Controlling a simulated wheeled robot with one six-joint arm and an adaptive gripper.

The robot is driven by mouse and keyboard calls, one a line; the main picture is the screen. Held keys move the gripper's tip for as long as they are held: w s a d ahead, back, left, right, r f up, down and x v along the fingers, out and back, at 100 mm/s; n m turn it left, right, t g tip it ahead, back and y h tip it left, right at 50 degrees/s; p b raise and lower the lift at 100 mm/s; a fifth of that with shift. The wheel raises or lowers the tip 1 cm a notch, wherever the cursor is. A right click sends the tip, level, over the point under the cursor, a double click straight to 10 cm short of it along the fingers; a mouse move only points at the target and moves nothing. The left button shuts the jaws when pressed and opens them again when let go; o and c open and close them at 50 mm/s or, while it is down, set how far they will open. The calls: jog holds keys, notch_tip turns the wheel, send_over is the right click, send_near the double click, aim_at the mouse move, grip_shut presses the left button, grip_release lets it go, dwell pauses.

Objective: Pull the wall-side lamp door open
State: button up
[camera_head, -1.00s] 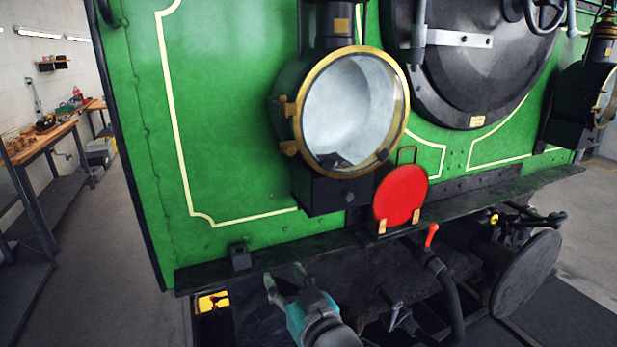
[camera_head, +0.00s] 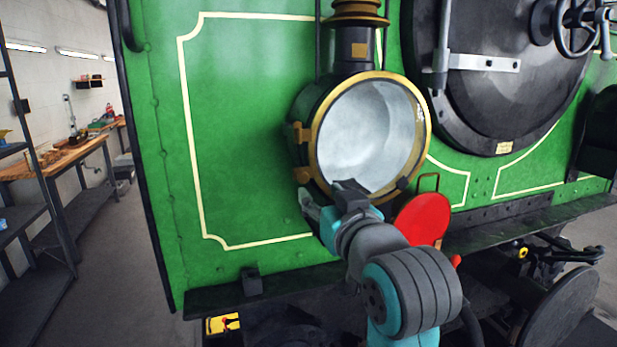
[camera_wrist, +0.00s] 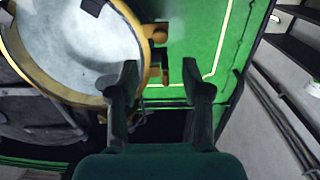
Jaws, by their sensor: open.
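The wall-side lamp (camera_head: 306,112) is the round lamp on the left of the green front in the head view. Its door is a brass-rimmed glass disc (camera_head: 370,130) that looks closed against the body. Brass hinge pieces (camera_head: 302,132) sit on its left edge. My gripper (camera_head: 328,198) is open and empty in front of the lamp's lower left. In the wrist view the brass rim (camera_wrist: 137,30) fills the upper left, and the hinge pieces (camera_wrist: 159,36) show beyond the gap between my open fingers (camera_wrist: 161,92). My arm hides the lamp's base in the head view.
A red disc (camera_head: 422,218) stands on the dark ledge (camera_head: 520,222) just right of my wrist. The big round smokebox door (camera_head: 500,80) is further right. A workbench (camera_head: 65,155) and shelves stand far left. The green panel left of the lamp is clear.

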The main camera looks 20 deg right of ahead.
aim_at(304, 178)
jog(key=w, duration=0.9)
jog(key=shift+w, duration=0.1)
grip_shut()
